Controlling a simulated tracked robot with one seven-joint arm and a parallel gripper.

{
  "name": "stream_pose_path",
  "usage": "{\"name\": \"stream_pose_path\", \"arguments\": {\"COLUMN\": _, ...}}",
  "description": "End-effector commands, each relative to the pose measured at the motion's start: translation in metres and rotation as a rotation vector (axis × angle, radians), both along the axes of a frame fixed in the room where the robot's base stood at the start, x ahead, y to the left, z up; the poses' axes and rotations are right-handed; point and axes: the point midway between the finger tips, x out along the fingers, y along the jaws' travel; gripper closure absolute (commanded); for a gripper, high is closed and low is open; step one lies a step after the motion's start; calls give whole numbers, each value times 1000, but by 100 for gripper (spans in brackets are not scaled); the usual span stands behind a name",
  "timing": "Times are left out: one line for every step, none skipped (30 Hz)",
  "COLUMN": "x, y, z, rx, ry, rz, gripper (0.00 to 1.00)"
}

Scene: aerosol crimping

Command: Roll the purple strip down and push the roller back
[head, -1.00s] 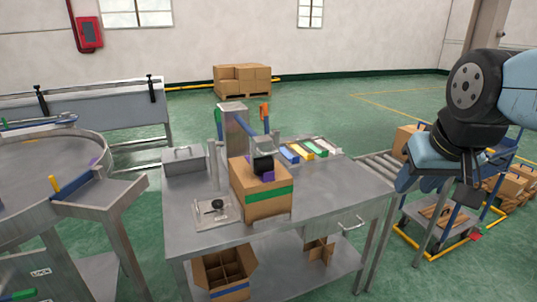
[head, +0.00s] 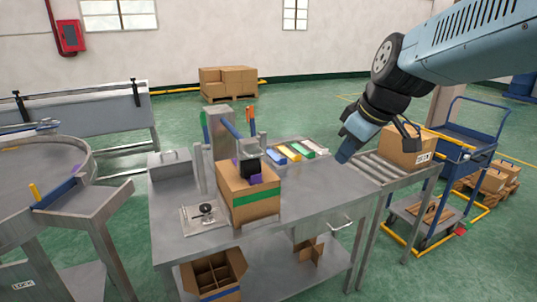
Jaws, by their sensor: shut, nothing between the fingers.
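A cardboard box (head: 232,197) with a green band stands on the metal workbench. A black roller block (head: 249,166) sits on top of the box, at the end of a blue-tipped arm. A purple strip (head: 256,179) shows beside and under the roller on the box top; how far it lies flat is too small to tell. My gripper (head: 345,154) hangs over the right end of the bench, to the right of the box and apart from it. It is shut and empty.
A tray of coloured strips (head: 298,150) lies at the bench's back. A metal case (head: 170,164) stands back left, a small plate with a black knob (head: 206,208) front left. A roller conveyor (head: 375,168) with a carton (head: 405,150) adjoins at right. The bench's right front is clear.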

Motion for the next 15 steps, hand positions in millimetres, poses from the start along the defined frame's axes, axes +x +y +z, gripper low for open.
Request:
{"name": "stream_pose_path", "arguments": {"x": 12, "y": 7, "z": -2, "rx": -5, "ry": -6, "rz": 70, "gripper": 100}}
{"name": "stream_pose_path", "arguments": {"x": 19, "y": 12, "z": -2, "rx": -9, "ry": -15, "rz": 116, "gripper": 100}}
{"name": "stream_pose_path", "arguments": {"x": 27, "y": 17, "z": -3, "rx": -13, "ry": -27, "rz": 176, "gripper": 100}}
{"name": "stream_pose_path", "arguments": {"x": 34, "y": 21, "z": -4, "rx": -15, "ry": -36, "rz": 221, "gripper": 100}}
{"name": "stream_pose_path", "arguments": {"x": 40, "y": 26, "z": -5, "rx": -18, "ry": -47, "rz": 266, "gripper": 100}}
{"name": "stream_pose_path", "arguments": {"x": 49, "y": 31, "z": -6, "rx": -21, "ry": -61, "rz": 323, "gripper": 100}}
{"name": "stream_pose_path", "arguments": {"x": 55, "y": 36, "z": -8, "rx": -22, "ry": -73, "rz": 368, "gripper": 100}}
{"name": "stream_pose_path", "arguments": {"x": 62, "y": 40, "z": -8, "rx": -26, "ry": -87, "rz": 412, "gripper": 100}}
{"name": "stream_pose_path", "arguments": {"x": 71, "y": 46, "z": -10, "rx": -28, "ry": -105, "rz": 468, "gripper": 100}}
{"name": "stream_pose_path", "arguments": {"x": 77, "y": 50, "z": -12, "rx": -29, "ry": -120, "rz": 509, "gripper": 100}}
{"name": "stream_pose_path", "arguments": {"x": 84, "y": 54, "z": -13, "rx": -32, "ry": -136, "rz": 552, "gripper": 100}}
{"name": "stream_pose_path", "arguments": {"x": 93, "y": 59, "z": -15, "rx": -33, "ry": -157, "rz": 605, "gripper": 100}}
{"name": "stream_pose_path", "arguments": {"x": 99, "y": 63, "z": -17, "rx": -35, "ry": -174, "rz": 645, "gripper": 100}}
{"name": "stream_pose_path", "arguments": {"x": 105, "y": 67, "z": -18, "rx": -37, "ry": -191, "rz": 683, "gripper": 100}}
{"name": "stream_pose_path", "arguments": {"x": 113, "y": 72, "z": -20, "rx": -40, "ry": -213, "rz": 730, "gripper": 100}}
